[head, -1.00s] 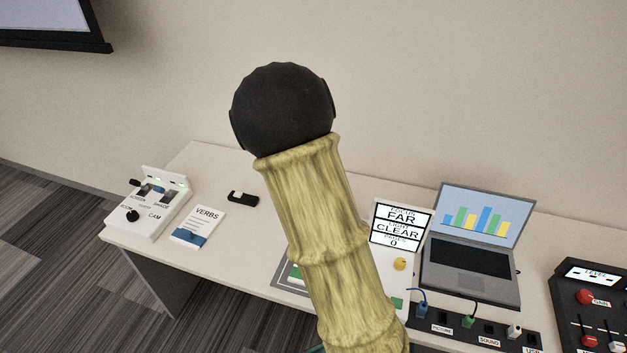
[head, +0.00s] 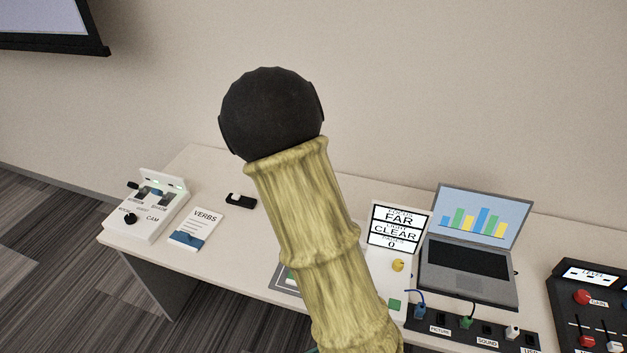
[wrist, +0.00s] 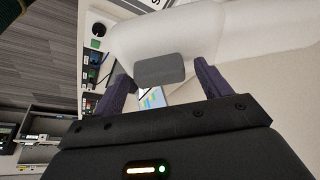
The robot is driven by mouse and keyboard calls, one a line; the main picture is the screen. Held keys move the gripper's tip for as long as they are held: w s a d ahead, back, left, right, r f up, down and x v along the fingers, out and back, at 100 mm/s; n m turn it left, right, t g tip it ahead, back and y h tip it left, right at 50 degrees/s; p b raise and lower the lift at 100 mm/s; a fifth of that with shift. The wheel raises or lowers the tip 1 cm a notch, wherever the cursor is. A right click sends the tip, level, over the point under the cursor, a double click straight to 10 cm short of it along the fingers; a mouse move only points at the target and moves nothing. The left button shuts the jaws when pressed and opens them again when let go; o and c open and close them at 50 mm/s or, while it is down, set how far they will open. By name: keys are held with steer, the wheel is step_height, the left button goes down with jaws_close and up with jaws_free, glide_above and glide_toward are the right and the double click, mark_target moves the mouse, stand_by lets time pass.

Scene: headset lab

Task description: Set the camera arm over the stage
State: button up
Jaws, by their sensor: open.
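My gripper (wrist: 162,72) is open in the wrist view, with its two dark purple fingers apart. A large white rounded piece with a grey patch (wrist: 160,68), which looks like part of the camera arm, lies across and between the fingertips. I cannot tell whether they touch it. In the head view my own arm hides the gripper and the camera arm. A grey-bordered mat (head: 284,281), probably the stage, shows partly behind my arm. Beside it, the white unit's display (head: 398,228) reads FAR, CLEAR and 0, above a yellow knob (head: 397,265) and a green button (head: 394,304).
An open laptop (head: 470,283) stands right of the unit, behind a socket strip (head: 455,326) with plugged cables. A LEVEL panel (head: 590,310) is at far right. A white CAM control box (head: 148,212), VERBS booklet (head: 197,229) and small black item (head: 241,201) lie left.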

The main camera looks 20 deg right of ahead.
steer(key=b+v, duration=0.1)
steer(key=v, duration=1.6)
steer(key=shift+r, duration=0.25)
steer(key=s+a+f+n+t+y, duration=0.1)
steer(key=s+a+f+n+y, duration=0.1)
steer(key=s+f+n, duration=0.6)
steer(key=s+a+f+n+t+y, duration=0.1)
steer(key=s+a+f+n+y, duration=0.1)
steer(key=s+f+n, duration=0.7)
steer(key=shift+s+f+n+y, duration=0.3)
steer(key=shift+s+f, duration=0.2)
steer(key=shift+f, duration=0.25)
steer(key=shift+a, duration=0.1)
